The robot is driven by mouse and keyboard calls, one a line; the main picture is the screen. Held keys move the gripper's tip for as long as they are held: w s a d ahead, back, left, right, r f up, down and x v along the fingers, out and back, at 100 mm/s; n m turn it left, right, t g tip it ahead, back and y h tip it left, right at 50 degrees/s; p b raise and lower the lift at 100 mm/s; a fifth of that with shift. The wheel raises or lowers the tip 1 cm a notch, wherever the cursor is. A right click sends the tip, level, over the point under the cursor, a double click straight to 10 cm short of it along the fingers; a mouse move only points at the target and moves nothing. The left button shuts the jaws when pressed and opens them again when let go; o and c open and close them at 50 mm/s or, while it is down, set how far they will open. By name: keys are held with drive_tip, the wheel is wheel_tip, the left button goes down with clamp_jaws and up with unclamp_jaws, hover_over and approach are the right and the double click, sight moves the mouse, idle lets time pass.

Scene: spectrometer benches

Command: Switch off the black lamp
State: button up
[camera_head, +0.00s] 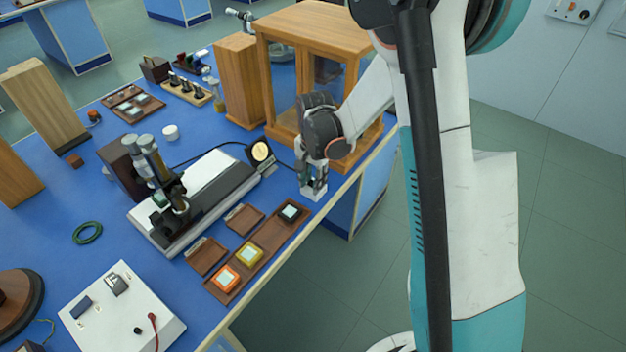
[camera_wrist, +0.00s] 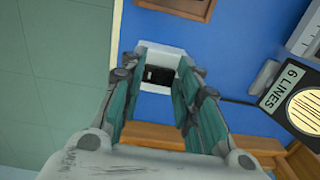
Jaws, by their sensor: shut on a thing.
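A small white block (camera_head: 312,193) with a dark inset sits on the blue bench near its right edge. It also shows in the wrist view (camera_wrist: 160,52). My gripper (camera_head: 313,185) points down over it, with its green-padded fingers on either side; it is shut on this block.
A wooden cabinet (camera_head: 310,22) stands close behind my gripper. A long instrument (camera_head: 205,190) lies left. A brown tray (camera_head: 264,243) with several coloured square pieces lies in front. A white panel (camera_head: 120,310) is at lower left. The bench edge is close on the right.

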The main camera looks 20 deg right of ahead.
drive_tip(key=shift+g, duration=0.3)
drive_tip(key=o, duration=1.1)
drive_tip(key=shift+c, duration=0.2)
wheel_tip(320, 180, up, 12)
drive_tip(key=shift+w, duration=0.1)
